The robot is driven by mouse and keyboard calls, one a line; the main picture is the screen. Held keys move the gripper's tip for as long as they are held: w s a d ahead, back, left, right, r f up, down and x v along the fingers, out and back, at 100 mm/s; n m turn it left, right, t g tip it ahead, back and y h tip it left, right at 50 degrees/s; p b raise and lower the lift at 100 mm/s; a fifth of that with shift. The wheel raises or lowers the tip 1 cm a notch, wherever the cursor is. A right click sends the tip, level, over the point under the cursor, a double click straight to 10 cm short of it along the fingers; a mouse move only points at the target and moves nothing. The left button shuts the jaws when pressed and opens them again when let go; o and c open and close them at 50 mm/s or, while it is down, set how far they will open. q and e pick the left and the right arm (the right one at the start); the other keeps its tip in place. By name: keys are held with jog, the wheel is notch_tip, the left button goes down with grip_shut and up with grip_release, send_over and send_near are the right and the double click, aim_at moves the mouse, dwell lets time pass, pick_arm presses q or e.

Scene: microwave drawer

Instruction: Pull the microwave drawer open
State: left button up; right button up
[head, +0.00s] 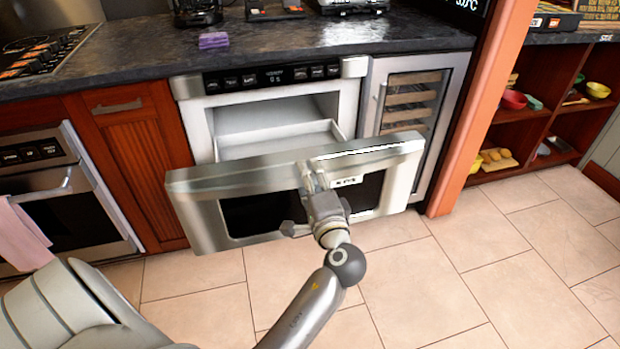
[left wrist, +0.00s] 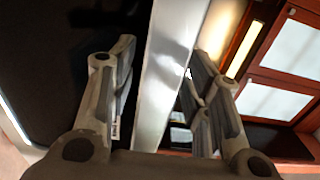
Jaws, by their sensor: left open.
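The microwave drawer (head: 232,177) stands pulled out from the microwave housing (head: 352,105). Its steel front with a dark window faces me, and the pale inside (head: 268,143) shows behind it. My left gripper (head: 318,178) is at the top edge of the drawer front, right of its middle. In the left wrist view the open fingers (left wrist: 162,50) lie on either side of the bright steel edge (left wrist: 168,60). I cannot tell whether either finger touches it. My right gripper is not in view.
A dark counter (head: 285,42) runs above, with a purple sponge-like block (head: 213,40) on it. An oven (head: 75,195) is at the left. A wine cooler (head: 412,110) and an orange post (head: 488,110) are at the right. The tiled floor (head: 480,265) in front is clear.

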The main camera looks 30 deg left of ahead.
pick_arm(q)
jog(key=v, duration=0.7)
jog(key=shift+s+d, duration=0.2)
